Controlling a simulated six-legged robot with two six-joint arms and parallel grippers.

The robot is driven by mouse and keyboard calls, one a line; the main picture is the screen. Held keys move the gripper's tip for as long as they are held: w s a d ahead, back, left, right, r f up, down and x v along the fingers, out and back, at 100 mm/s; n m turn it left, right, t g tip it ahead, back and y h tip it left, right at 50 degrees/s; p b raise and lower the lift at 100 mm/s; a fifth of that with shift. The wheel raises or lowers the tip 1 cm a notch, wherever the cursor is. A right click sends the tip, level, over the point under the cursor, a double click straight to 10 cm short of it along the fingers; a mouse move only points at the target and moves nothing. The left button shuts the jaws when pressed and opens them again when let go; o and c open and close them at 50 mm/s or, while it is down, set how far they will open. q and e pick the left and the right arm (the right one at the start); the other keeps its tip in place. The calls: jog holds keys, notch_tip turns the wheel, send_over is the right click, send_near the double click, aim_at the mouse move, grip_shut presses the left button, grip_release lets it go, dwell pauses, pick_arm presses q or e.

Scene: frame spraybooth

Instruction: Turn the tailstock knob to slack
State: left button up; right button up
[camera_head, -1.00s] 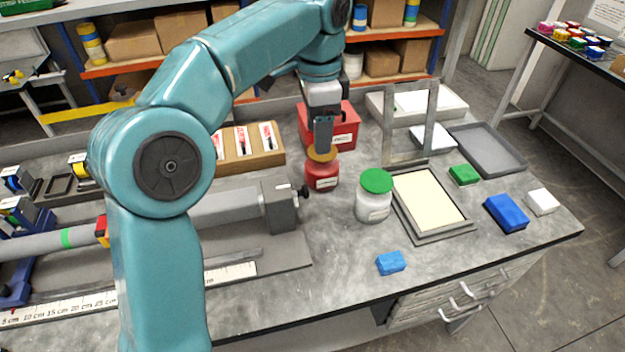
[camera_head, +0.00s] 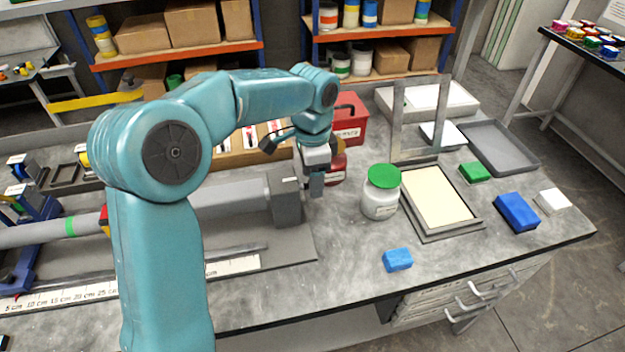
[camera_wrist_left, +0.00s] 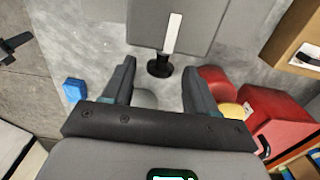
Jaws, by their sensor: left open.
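The tailstock (camera_head: 286,205) is a grey block at the right end of the long grey cylinder on the bench. Its black knob (camera_wrist_left: 159,67) shows in the left wrist view on the tailstock's near end, beside a white strip (camera_wrist_left: 172,33). In the head view the knob is hidden behind my left gripper (camera_head: 316,187), which is just right of the tailstock, pointing down. In the wrist view the left gripper (camera_wrist_left: 159,66) is open, one finger on each side of the knob, with gaps visible; I cannot tell the depth between them. My right gripper is not in view.
A red can (camera_head: 337,170) and a red box (camera_head: 349,122) stand close behind the gripper. A white jar with a green lid (camera_head: 382,194) stands to the right. A blue block (camera_head: 397,260) lies nearer the front edge. Bare bench lies between tailstock and jar.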

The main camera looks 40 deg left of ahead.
pick_arm(q)
jog(key=shift+f, duration=0.6)
jog(key=c, duration=1)
jog(key=shift+f+b, duration=0.1)
jog(key=shift+b, duration=0.45)
jog(key=shift+c, duration=0.2)
jog(key=t+y+b, duration=0.1)
jog(key=b, duration=0.2)
jog(key=t+y+b, duration=0.1)
jog(key=y+b, duration=0.1)
jog(key=b, duration=0.1)
jog(key=t+y+b, duration=0.1)
jog(key=b, duration=0.2)
jog(key=shift+s+d+f+t, duration=0.25)
jog(key=shift+d+t, duration=0.05)
jog(key=shift+d, duration=0.05)
jog(key=shift+r+t+y+b, duration=0.2)
jog(key=shift+t+y+b, duration=0.2)
jog(key=shift+y+b, duration=0.55)
jog(key=o, duration=1)
